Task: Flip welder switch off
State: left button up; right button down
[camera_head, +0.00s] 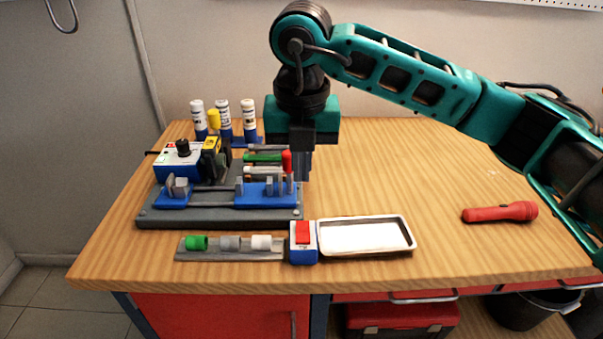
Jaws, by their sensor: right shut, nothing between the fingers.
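The pipe welder (220,217) stands on the left half of the workbench, a dark grey base with blue clamps and a small blue control box (178,160). A switch box (303,256) with a blue lower part and a red rocker (302,233) stands at the front edge of the welder, between the pipe rail and the tray. I cannot tell which way the rocker is tilted. My right gripper (304,178) points down, shut and empty, above and behind the switch box, apart from it, close to the red-tipped lever (287,161). My left gripper is not in view.
A rail (230,255) holds green, grey and white pipe pieces. A white tray (365,236) is right of the switch box. A red flashlight (499,212) lies farther right. Several bottles (223,118) stand behind the welder. The wooden bench top (400,180) is clear at centre right.

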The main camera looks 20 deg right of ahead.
aim_at(302, 226)
jog(key=f, duration=0.3)
jog(key=w+f, duration=0.1)
jog(key=f, duration=0.7)
jog(key=shift+w+d+f+p, duration=0.15)
jog(key=shift+d+f+p, duration=0.05)
jog(key=shift+p, duration=0.1)
jog(key=shift+f, duration=0.2)
jog(key=shift+w+f+b, duration=0.15)
jog(key=shift+f+b, duration=0.15)
jog(key=shift+b, duration=0.25)
